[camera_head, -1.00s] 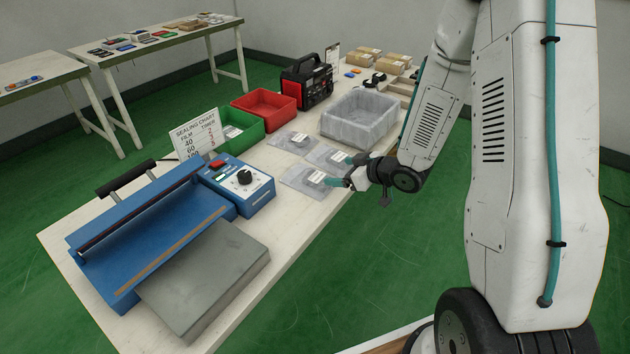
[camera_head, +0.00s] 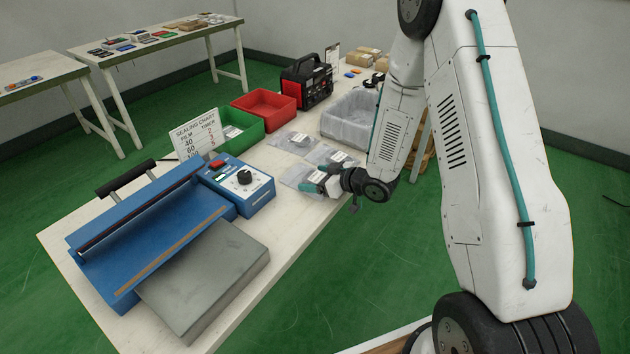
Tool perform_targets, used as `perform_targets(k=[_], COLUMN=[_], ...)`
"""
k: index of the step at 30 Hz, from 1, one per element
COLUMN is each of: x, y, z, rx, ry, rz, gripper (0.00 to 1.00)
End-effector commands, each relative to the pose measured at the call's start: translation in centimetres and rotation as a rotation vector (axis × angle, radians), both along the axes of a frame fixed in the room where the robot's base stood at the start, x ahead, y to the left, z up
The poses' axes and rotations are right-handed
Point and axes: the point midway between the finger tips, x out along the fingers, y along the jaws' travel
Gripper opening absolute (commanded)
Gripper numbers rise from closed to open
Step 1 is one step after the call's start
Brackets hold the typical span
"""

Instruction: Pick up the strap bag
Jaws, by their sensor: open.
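Three clear plastic bags with small white labels lie on the white table. The back bag (camera_head: 293,142) lies apart from my gripper, the middle bag (camera_head: 323,152) lies just behind it, and the front bag (camera_head: 292,175) lies at its left. The labels are too small to read, so I cannot tell which one is the strap bag. My gripper (camera_head: 316,184), with teal fingertips, is open over the right side of the front bag, which it partly hides. I cannot tell whether it touches the bag.
A blue heat sealer (camera_head: 150,230) with a grey plate (camera_head: 205,282) fills the near table (camera_head: 85,318). A sealing chart (camera_head: 196,131), green bin (camera_head: 238,138), red bin (camera_head: 262,102), black-red power unit (camera_head: 307,82) and lined grey bin (camera_head: 350,118) stand farther back.

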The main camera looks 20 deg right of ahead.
Motion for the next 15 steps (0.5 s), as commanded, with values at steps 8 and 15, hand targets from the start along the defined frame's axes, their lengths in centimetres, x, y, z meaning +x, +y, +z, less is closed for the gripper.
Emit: perform_targets(k=[8, 15], x=[-0.02, -0.02], y=[-0.05, -0.06], z=[0.05, 0.06], rx=[0.000, 0.000], ry=[0.000, -0.001], rz=[-0.001, -0.001], gripper=[0.43, 0.34])
